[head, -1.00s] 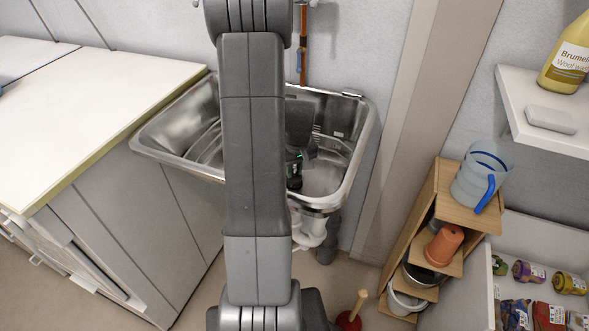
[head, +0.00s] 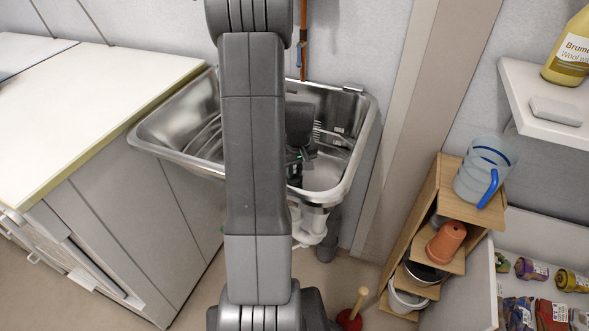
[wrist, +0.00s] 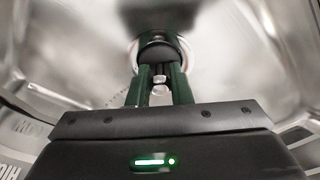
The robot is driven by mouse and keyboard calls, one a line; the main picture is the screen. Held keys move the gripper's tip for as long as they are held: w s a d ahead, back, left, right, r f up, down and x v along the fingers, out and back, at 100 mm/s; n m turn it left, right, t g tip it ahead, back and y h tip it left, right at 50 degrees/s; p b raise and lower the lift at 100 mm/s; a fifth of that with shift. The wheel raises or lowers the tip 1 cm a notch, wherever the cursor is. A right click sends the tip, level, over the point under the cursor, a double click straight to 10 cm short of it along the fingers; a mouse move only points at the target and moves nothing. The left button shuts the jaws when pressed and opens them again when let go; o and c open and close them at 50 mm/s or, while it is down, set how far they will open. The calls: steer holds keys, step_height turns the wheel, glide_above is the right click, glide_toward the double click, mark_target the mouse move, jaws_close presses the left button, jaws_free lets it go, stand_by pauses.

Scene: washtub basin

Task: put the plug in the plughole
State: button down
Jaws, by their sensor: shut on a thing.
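The metal washtub basin (head: 345,183) is in the head view, partly hidden behind my arm. My gripper (wrist: 160,72) reaches down inside it, and its dark body shows in the head view (head: 297,160). In the wrist view its two green fingers are shut on a dark, rounded plug (wrist: 157,48). Small shiny pieces show between the fingers. A pale ring with a reddish tint shows around the plug at the basin floor. I cannot tell whether it is the plughole rim or part of the plug, nor whether the plug is above it or in it.
A white-topped counter (head: 90,95) stands left of the basin. A wooden step shelf (head: 440,185) with a jug (head: 483,172) and a terracotta pot (head: 446,241) stands to the right. A plunger (head: 350,316) is on the floor. The basin walls surround my gripper closely.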

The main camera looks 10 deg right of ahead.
mark_target(297, 182)
steer(key=shift+f, duration=0.15)
steer(key=c, duration=1.2)
jaws_free()
steer(key=shift+c, duration=0.2)
step_height(297, 182, up, 14)
steer(key=s+p, duration=0.2)
steer(key=shift+d+p, duration=0.2)
steer(key=shift+p, duration=0.15)
steer(key=shift+f, duration=0.15)
